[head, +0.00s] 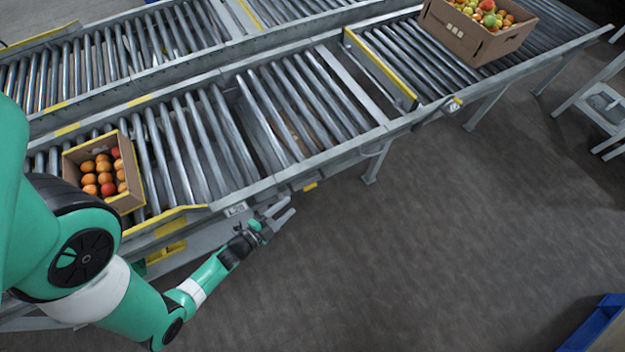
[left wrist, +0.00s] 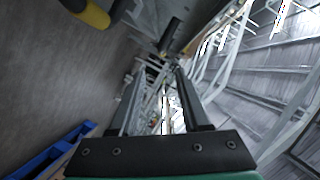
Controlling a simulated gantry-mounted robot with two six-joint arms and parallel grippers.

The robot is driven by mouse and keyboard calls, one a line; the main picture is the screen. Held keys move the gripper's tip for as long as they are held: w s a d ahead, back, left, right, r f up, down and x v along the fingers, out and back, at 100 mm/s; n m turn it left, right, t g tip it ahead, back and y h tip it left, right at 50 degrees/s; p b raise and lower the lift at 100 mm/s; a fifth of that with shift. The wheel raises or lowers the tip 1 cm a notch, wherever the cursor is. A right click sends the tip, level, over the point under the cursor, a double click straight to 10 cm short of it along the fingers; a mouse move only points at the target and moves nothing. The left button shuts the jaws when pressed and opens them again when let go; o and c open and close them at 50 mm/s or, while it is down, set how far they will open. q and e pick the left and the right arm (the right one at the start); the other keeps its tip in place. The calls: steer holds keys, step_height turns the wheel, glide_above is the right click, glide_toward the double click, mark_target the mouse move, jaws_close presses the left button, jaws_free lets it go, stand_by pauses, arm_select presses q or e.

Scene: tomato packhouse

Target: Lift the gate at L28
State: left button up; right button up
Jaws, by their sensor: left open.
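The plate reading L-28 (head: 236,209) is on the near side rail of the front roller conveyor. A roller section (head: 305,100) lies level to the right of the plate, with a dark gap at its left end; I cannot tell for sure whether this is the gate. My left gripper (head: 286,209) is open and empty, just right of the plate and in front of the rail, apart from it. Its two fingers also show in the left wrist view (left wrist: 158,88), with nothing between them. My right gripper is out of view.
A carton of orange and red tomatoes (head: 103,172) sits on the rollers at left. Another carton (head: 470,38) stands at the top right, past a yellow bar (head: 380,64). A blue object (head: 596,322) lies at the lower right. The grey floor between is clear.

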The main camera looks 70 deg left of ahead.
mark_target(310, 186)
arm_select(q)
steer(key=b+x, duration=0.5)
steer(key=x, duration=0.6)
steer(key=shift+w+a, duration=0.25)
steer(key=shift+w, duration=0.05)
steer(key=shift+w+a, duration=0.1)
steer(key=shift+w, duration=0.1)
steer(key=shift+r, duration=0.1)
steer(key=shift+c, duration=0.2)
jaws_close()
stand_by(0.4)
